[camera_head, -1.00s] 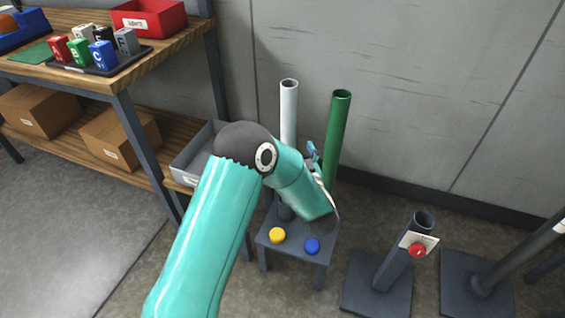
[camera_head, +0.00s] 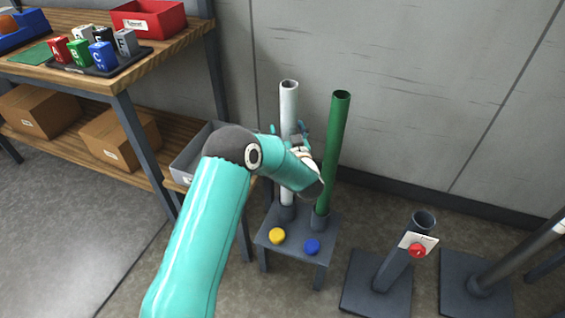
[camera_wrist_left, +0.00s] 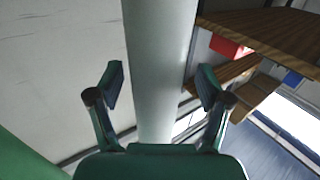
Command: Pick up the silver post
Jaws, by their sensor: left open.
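The silver post (camera_head: 288,104) stands upright in a socket on a small dark stand (camera_head: 322,240), left of a green post (camera_head: 336,140). My left gripper (camera_head: 289,130) is at the silver post, about midway up it, with its fingers open. In the left wrist view the silver post (camera_wrist_left: 160,60) runs between the two spread fingers of the left gripper (camera_wrist_left: 162,85), with a gap on each side. My left arm hides part of the post's lower half in the head view. My right gripper is not in view.
The green post stands close on the right. A yellow button (camera_head: 277,236) and a blue button (camera_head: 312,246) sit on the stand's front. A wooden shelf (camera_head: 160,60) with a grey bin (camera_head: 190,165) is at left. A dark base with an angled tube (camera_head: 393,268) stands at right.

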